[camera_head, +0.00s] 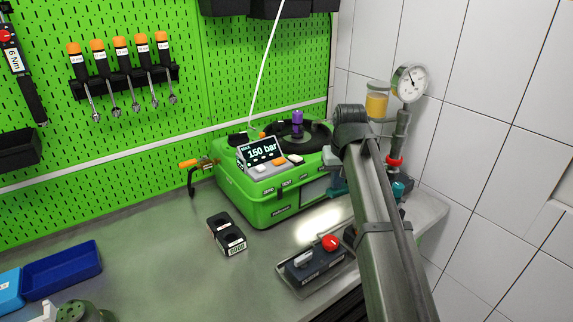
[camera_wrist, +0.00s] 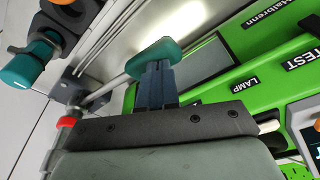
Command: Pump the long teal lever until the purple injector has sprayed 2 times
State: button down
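The teal lever grip (camera_wrist: 155,58) is at the top middle of the wrist view, on a thin metal rod that runs left towards the pump. My gripper (camera_wrist: 157,75) has its two blue-grey fingers close together with their tips at the teal grip; it looks shut on it. In the head view a bit of the teal lever grip (camera_head: 335,186) shows left of my arm, which hides most of the gripper. The purple injector (camera_head: 297,124) stands upright on top of the green tester, by a black round opening. No spray is visible.
The green tester (camera_head: 262,208) has a display (camera_head: 262,151) reading 150 bar. A round gauge (camera_head: 410,82) and an amber jar (camera_head: 377,102) stand beside my arm. A tray with a red knob (camera_head: 330,243), a black two-hole block (camera_head: 227,234) and blue bins (camera_head: 62,270) lie on the bench.

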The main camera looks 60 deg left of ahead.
jog(key=shift+s+f, duration=0.2)
jog(key=shift+f, duration=1.6)
jog(key=shift+r, duration=0.1)
jog(key=shift+w+r, duration=0.2)
jog(key=shift+r, duration=1.35)
jog(key=shift+w+r, duration=0.2)
jog(key=shift+r, duration=1.3)
